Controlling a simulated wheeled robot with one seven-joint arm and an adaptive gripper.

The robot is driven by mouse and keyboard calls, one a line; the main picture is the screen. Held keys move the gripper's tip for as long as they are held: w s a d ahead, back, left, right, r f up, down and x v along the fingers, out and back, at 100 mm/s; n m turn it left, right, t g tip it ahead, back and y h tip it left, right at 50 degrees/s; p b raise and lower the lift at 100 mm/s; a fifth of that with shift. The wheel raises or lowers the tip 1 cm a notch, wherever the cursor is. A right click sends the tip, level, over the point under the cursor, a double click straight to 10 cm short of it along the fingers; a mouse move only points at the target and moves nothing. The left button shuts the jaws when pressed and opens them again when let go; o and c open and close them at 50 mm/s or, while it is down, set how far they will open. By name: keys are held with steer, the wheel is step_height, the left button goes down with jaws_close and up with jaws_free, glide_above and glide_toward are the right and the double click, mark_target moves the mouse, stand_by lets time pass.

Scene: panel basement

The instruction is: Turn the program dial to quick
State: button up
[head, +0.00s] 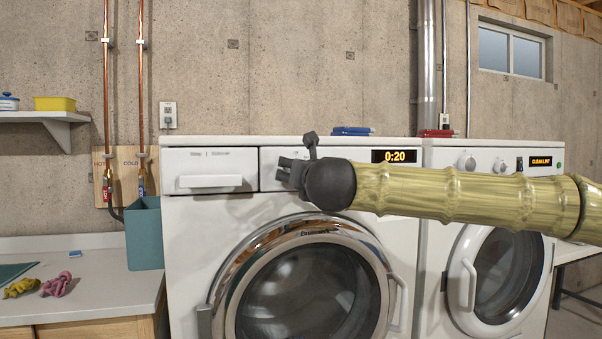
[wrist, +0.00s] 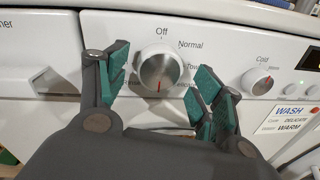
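The program dial (wrist: 161,70) is a round silver knob on a white collar, with its red mark pointing straight down. "Off" is printed above it and "Normal" at upper right. Labels at the right and left are partly covered by my fingers, and I cannot read "quick". My gripper (wrist: 163,78) is open, with one teal-padded finger on each side of the dial. I cannot tell whether the pads touch it. In the head view my gripper (head: 288,172) is at the panel of the left washing machine (head: 195,230) and hides the dial.
A smaller "Cold" knob (wrist: 257,82) is right of the dial, beside a "WASH" label (wrist: 290,115). The drawer (head: 210,170) is to the left. A display (head: 394,156) reads 0:20. A second machine (head: 437,240) stands at the right, a teal bin (head: 144,235) at the left.

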steer(key=shift+s, duration=0.1)
steer(key=v, duration=1.1)
steer(key=shift+s, duration=0.4)
steer(key=shift+d, duration=0.15)
